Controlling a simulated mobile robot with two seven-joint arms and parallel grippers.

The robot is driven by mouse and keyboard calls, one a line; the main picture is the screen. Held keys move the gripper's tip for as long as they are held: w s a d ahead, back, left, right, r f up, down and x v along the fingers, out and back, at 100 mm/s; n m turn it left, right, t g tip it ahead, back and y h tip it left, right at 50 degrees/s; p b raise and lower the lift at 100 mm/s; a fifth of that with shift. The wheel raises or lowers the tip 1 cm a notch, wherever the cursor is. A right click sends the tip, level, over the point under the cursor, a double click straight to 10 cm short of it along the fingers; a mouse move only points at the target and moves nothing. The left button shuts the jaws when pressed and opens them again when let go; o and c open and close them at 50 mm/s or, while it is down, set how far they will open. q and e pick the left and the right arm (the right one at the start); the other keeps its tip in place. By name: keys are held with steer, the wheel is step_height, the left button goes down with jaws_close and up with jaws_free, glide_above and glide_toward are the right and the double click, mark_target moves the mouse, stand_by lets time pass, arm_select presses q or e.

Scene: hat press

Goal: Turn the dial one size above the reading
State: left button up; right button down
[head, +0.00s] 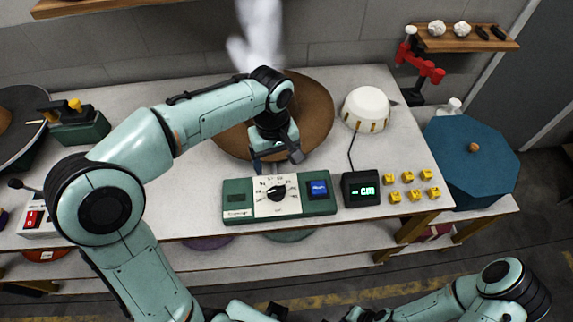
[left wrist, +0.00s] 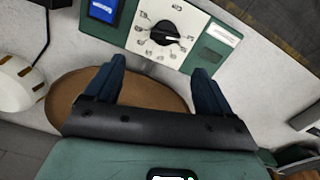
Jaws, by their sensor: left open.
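The black dial knob (head: 277,193) sits on a white numbered plate in the green control box (head: 237,190). In the left wrist view the knob (left wrist: 166,33) has a white pointer line toward the right, the side of the box's label plate; the numbers are too small to read surely. A small black display (head: 361,189) right of the box shows green characters that I cannot read surely. My left gripper (head: 277,161) is open and empty, just behind the dial and apart from it. It also shows in the left wrist view (left wrist: 160,68), its fingers spread below the knob.
A brown round disc (head: 318,112) lies behind, under my left arm. A white domed hat form (head: 367,108) and several yellow blocks (head: 407,177) are to the right. A blue octagonal box (head: 470,160) stands far right.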

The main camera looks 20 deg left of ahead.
mark_target(275, 188)
arm_select(q)
steer(key=f, duration=0.3)
steer(key=f+b, duration=0.1)
steer(key=f, duration=0.6)
steer(key=shift+s+a+f, duration=0.15)
steer(key=shift+s+f, duration=0.2)
steer(key=shift+f, duration=0.6)
arm_select(e)
steer(key=shift+s+f, duration=0.7)
steer(key=shift+f, duration=0.25)
arm_select(q)
steer(key=c, duration=1.1)
